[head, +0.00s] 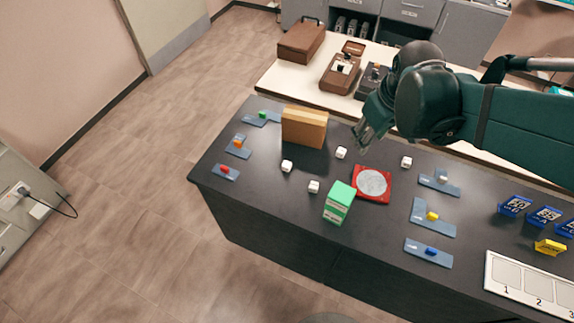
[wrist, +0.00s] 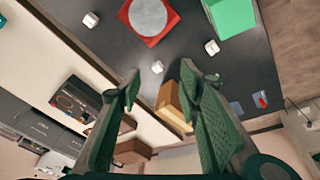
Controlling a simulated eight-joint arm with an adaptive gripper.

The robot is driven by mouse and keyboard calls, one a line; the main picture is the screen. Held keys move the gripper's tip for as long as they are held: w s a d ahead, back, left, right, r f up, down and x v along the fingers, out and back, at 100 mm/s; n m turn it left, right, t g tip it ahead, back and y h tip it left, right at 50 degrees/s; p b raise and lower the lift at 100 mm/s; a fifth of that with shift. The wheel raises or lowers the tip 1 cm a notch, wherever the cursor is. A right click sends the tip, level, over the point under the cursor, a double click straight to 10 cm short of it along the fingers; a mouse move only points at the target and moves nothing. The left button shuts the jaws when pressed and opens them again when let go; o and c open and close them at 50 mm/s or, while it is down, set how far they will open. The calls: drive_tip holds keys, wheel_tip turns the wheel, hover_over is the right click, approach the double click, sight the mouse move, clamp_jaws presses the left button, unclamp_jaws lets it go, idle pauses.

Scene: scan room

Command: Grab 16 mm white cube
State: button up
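Several small white cubes lie on the dark table. In the head view, one cube (head: 341,153) is just left of my gripper (head: 364,140), one (head: 287,166) is further left, one (head: 314,187) is near the green box and one (head: 406,162) is to the right. I cannot tell which is 16 mm. My gripper also shows in the wrist view (wrist: 160,86), open and empty, its fingers spread above the table. That view shows a cube (wrist: 157,67) between the fingertips in the picture, one (wrist: 90,20) to the left and one (wrist: 212,47) to the right.
A red tray with a round disc (head: 372,182), a green box (head: 340,200) and a cardboard box (head: 304,127) stand among the cubes. Blue plates with coloured pieces (head: 433,216) lie at both sides. A numbered white tray (head: 530,285) is at the right. Cases (head: 301,41) sit on the counter behind.

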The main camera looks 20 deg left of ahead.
drive_tip(key=a+f+n+g, duration=0.2)
drive_tip(key=a+f+n, duration=0.35)
drive_tip(key=a, duration=0.75)
drive_tip(key=n+g+h+p, duration=0.1)
drive_tip(key=n, duration=0.2)
hover_over(287, 164)
drive_tip(key=shift+m, duration=0.25)
wheel_tip(287, 164, down, 10)
drive_tip(key=shift+f, duration=0.25)
drive_tip(key=shift+f, duration=1.3)
drive_tip(key=shift+f, duration=0.15)
drive_tip(key=shift+f+b, duration=0.7)
drive_tip(key=shift+f, duration=1.8)
